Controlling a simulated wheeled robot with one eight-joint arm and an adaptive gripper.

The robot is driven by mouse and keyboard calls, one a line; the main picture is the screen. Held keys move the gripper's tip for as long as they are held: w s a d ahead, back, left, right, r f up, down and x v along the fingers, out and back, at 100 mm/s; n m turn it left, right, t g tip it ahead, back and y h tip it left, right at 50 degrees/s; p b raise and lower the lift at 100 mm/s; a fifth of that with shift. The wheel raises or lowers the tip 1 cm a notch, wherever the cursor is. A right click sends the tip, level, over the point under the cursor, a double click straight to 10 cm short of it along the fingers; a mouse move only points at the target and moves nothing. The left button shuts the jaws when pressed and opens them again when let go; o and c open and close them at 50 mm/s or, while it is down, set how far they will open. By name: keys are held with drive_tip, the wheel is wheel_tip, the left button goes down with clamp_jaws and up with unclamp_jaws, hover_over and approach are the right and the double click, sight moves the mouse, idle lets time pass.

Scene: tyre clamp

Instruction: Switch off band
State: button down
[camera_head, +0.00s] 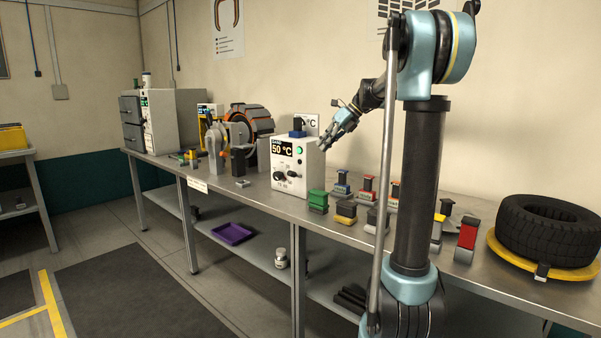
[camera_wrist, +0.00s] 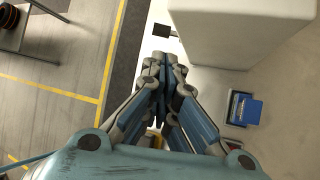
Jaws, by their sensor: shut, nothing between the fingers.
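The white control box (camera_head: 293,168) stands on the bench, with a display reading 50 °C under a small label. Its front carries dark knobs (camera_head: 280,176) and a green round light or button (camera_head: 299,149). My gripper (camera_head: 325,144) is shut and empty, in the air by the upper right side of the box in the head view. In the wrist view my gripper's fingers (camera_wrist: 164,62) are together, beside a pale block (camera_wrist: 240,28). A dark part on a short stem (camera_wrist: 164,30) sticks out from that block. I cannot tell whether the fingers touch anything.
A blue block (camera_head: 297,133) sits on top of the box. Several small coloured clamps (camera_head: 318,202) stand to its right on the bench. A tyre (camera_head: 550,228) lies on a yellow ring at the far right. Machines (camera_head: 240,135) stand left of the box.

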idle(0.3)
approach(293, 175)
drive_tip(key=x, duration=0.6)
drive_tip(key=shift+d+f, duration=0.2)
drive_tip(key=shift+f, duration=0.05)
drive_tip(key=shift+w+d, duration=0.15)
drive_tip(key=shift+d, duration=0.05)
